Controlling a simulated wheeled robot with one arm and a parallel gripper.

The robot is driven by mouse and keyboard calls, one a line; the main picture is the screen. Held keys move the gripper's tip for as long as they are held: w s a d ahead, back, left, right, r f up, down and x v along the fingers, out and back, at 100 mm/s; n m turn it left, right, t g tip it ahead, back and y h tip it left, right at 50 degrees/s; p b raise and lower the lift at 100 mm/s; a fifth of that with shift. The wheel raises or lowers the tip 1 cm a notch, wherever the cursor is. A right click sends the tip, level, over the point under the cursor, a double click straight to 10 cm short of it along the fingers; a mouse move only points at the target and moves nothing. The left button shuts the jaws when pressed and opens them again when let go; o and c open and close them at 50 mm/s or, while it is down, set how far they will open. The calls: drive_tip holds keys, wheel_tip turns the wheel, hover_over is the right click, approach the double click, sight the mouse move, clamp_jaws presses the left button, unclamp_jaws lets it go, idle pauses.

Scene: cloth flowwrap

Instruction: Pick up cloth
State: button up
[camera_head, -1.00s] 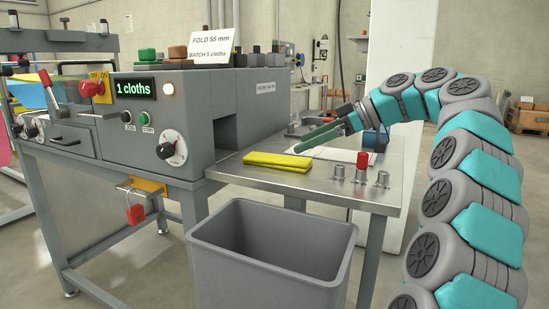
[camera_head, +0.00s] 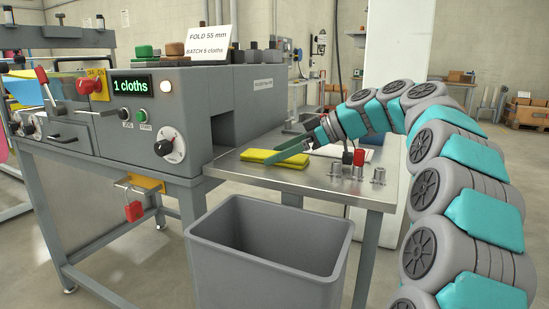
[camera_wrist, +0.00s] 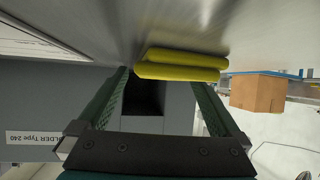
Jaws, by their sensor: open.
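A folded yellow cloth (camera_head: 262,157) lies on the steel outfeed table (camera_head: 320,190), in front of the machine's opening. In the wrist view the cloth (camera_wrist: 180,66) shows as a thick folded bundle just beyond the fingertips and shifted towards the right finger. My gripper (camera_head: 291,149) is open, with its long green fingers low over the table at the cloth's far right side. In the wrist view the two fingers (camera_wrist: 160,82) stand wide apart with nothing between them. Whether a fingertip touches the cloth I cannot tell.
The grey folding machine (camera_head: 255,105) stands left of the table; its display reads 1 cloths. A red-capped post (camera_head: 359,158) and metal knobs (camera_head: 378,176) stand at the table's right front. A white sheet (camera_head: 345,151) lies behind. A grey bin (camera_head: 265,268) stands in front.

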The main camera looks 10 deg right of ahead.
drive_tip(key=c, duration=1.2)
drive_tip(key=shift+c, duration=0.9)
drive_tip(key=shift+r+p, duration=0.7)
drive_tip(key=shift+r, duration=4.25)
drive_tip(key=shift+c, duration=0.3)
